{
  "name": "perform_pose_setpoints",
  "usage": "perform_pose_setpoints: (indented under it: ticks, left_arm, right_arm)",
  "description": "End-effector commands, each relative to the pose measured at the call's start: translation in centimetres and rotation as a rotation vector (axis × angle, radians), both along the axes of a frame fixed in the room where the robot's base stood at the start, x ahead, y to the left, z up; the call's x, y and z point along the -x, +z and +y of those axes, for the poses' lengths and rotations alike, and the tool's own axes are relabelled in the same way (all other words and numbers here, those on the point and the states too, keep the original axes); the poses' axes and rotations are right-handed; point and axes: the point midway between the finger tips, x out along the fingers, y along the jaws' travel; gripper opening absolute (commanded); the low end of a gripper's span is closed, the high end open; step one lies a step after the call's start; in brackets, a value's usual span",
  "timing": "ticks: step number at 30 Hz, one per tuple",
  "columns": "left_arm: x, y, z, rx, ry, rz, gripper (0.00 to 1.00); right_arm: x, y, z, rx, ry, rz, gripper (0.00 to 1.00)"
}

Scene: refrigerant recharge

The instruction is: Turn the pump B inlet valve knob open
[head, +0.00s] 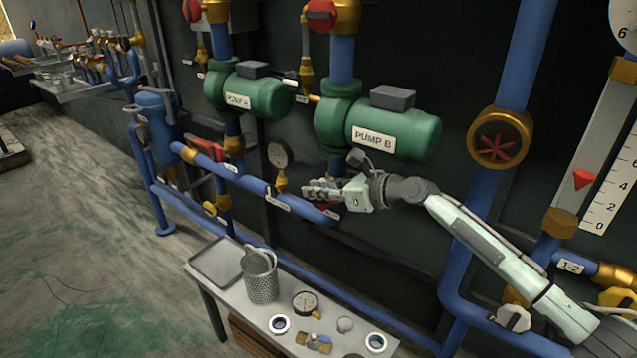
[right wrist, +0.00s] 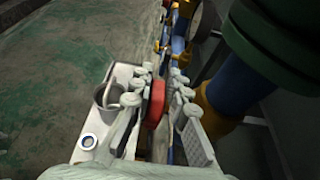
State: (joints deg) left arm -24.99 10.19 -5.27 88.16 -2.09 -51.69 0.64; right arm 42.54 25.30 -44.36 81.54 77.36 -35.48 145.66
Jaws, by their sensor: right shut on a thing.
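The green pump B (head: 390,128), with its white label, is mounted on blue piping in the head view. My right gripper (head: 316,190) is below pump B at the pipe, its arm reaching in from the right. In the right wrist view its fingers (right wrist: 158,88) are on both sides of a red valve knob (right wrist: 155,106) and are shut on it. In the head view the gripper hides most of this knob. How far the valve is turned cannot be told. My left gripper is not in view.
Pump A (head: 248,97) stands left of pump B. A pressure gauge (head: 279,155) rises from the pipe just left of my gripper. Below is a bench with a mesh cup (head: 260,278), a loose gauge (head: 305,301) and rings. Open floor lies at the left.

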Motion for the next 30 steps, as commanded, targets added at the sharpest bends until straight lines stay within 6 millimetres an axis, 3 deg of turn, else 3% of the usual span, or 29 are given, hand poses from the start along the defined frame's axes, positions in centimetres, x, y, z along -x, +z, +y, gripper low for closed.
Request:
perform_pose_setpoints:
  ticks: [10, 11, 15, 25, 30]
  left_arm:
    - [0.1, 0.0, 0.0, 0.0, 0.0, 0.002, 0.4]
    - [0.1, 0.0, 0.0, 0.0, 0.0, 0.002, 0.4]
    - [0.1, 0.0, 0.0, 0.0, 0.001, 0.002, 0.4]
    - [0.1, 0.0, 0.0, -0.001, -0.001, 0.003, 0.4]
    - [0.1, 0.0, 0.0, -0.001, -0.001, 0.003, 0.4]
  right_arm:
    - [-0.1, 0.2, 0.0, 0.008, -0.003, 0.004, 0.0]
    - [-0.1, 0.2, 0.0, 0.008, -0.003, 0.004, 0.19]
    - [-0.1, 0.1, 0.0, 0.009, -0.002, 0.005, 0.37]
    - [0.1, 0.1, -0.2, 0.009, -0.001, 0.007, 0.37]
    - [1.2, 0.8, -1.8, 0.01, -0.003, 0.006, 0.37]
